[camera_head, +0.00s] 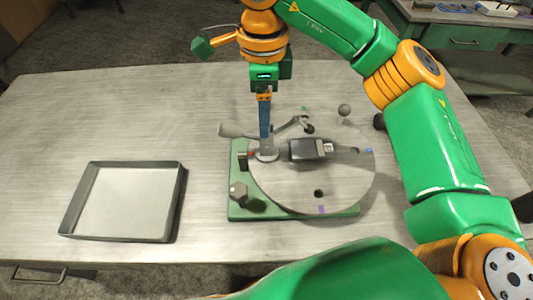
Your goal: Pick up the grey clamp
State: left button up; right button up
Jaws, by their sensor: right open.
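My right gripper (265,118) points straight down over the left part of a round grey plate (335,187). Its jaws are open but seen nearly edge-on, in line with a blue upright bar that meets a pale ring (266,154). I cannot tell how much of that bar is finger and how much is post. A dark grey block (304,149) lies just right of the ring. A grey arm with a handle (232,130) crosses behind the bar. I cannot tell for sure which grey part is the clamp. My left gripper is out of view.
The round plate rests on a green base (240,212) with a dark grey knob (238,193). A shallow grey tray (88,166) lies at the left. A small grey ball (344,109) is behind the plate. The table's back left is clear; my right arm spans the right side.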

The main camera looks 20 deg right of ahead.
aim_at(266, 145)
jog(key=shift+w+f, duration=0.2)
jog(key=shift+f, duration=1.05)
jog(key=f+p, duration=0.2)
jog(key=f, duration=0.3)
jog(key=shift+s+d+p, duration=0.2)
jog(key=shift+d+p, duration=0.1)
jog(key=shift+p, duration=0.1)
jog(key=shift+w+f, duration=0.1)
jog(key=shift+f, duration=0.2)
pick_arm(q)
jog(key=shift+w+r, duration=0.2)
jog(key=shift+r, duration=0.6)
pick_arm(e)
grip_shut()
